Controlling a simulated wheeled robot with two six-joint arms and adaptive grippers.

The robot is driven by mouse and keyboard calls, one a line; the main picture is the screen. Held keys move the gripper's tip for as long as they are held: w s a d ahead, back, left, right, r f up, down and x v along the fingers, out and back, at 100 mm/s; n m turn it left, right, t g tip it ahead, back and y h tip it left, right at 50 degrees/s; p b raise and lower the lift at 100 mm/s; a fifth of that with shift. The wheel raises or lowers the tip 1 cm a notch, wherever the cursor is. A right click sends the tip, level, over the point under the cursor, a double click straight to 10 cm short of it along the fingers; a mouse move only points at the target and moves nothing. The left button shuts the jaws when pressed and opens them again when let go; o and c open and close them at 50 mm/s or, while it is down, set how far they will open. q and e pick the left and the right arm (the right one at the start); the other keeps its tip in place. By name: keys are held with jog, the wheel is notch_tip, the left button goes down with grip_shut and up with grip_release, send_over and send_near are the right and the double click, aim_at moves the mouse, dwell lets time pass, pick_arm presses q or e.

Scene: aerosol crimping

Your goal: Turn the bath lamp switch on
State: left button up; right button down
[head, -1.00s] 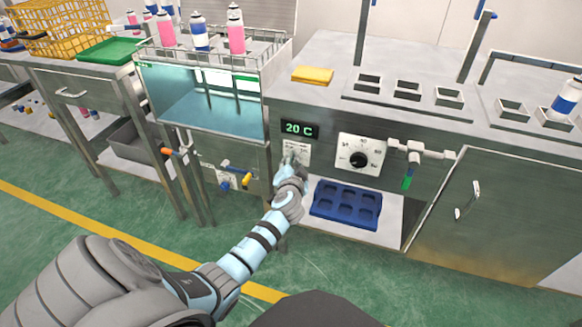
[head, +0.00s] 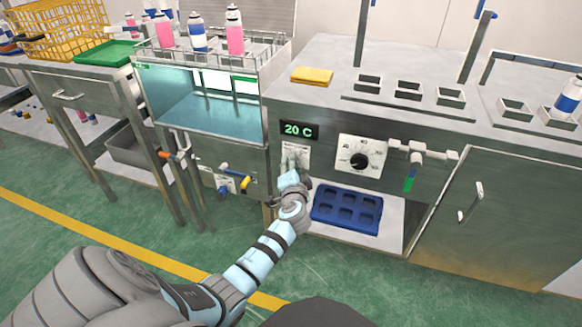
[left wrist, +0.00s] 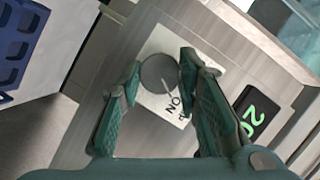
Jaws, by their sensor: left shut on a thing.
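The bath lamp switch is a round grey knob (left wrist: 159,74) on a white plate, which also shows in the head view (head: 290,147) below the temperature display. My left gripper (left wrist: 160,72) has its two fingers on either side of this knob and is shut on it. A pale line on the knob runs toward the ON lettering. In the head view my left gripper (head: 294,162) reaches the plate and partly hides it. My right gripper is out of view.
The lit 20 C display (head: 299,130) is just above the plate. A black dial (head: 359,161) is to its right. A glass-fronted water bath (head: 205,105) is at upper left. A blue tray (head: 346,208) lies on the open shelf below. A valve with yellow handle (head: 245,182) is at left.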

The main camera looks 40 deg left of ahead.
pick_arm(q)
jog(key=o, duration=1.1)
jog(key=shift+s+a+f, duration=0.1)
jog(key=shift+s, duration=0.05)
jog(key=shift+o, duration=0.2)
jog(key=v, duration=0.7)
jog(key=shift+d, duration=0.25)
